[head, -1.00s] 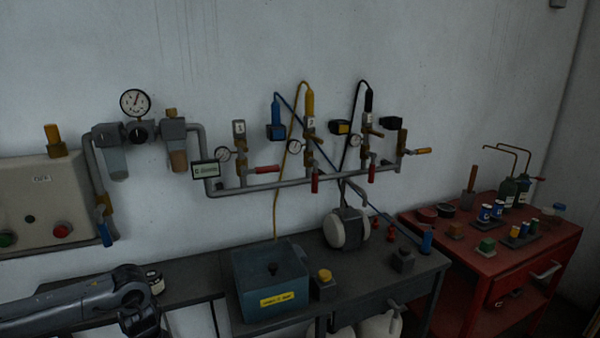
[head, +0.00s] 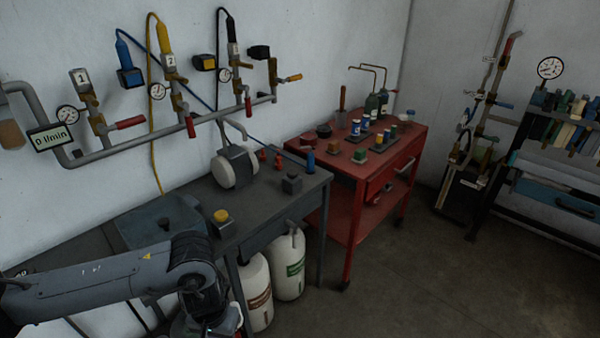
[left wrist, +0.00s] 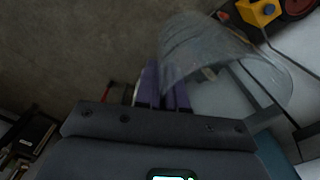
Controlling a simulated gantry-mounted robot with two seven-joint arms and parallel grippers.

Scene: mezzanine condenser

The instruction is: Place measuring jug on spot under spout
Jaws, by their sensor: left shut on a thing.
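The measuring jug (left wrist: 225,62) is a clear, see-through vessel in the left wrist view. It lies tilted across the picture, with its wide rim towards the right. My left gripper (left wrist: 163,88) has purple fingers and is shut on the jug at its left side. In the head view my left arm comes in from the left, and the gripper and jug are hidden or cut off at the bottom edge. Thin bent copper spouts (head: 372,68) rise at the back of the red cart. I cannot tell which spot is meant. My right gripper is not in view.
A dark bench (head: 265,205) carries a white-ended drum unit (head: 238,167) and a yellow-topped button (head: 221,216). White jugs (head: 288,265) stand underneath. A red cart (head: 340,190) holds bottles and small blocks. Wall pipework (head: 170,133) runs above.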

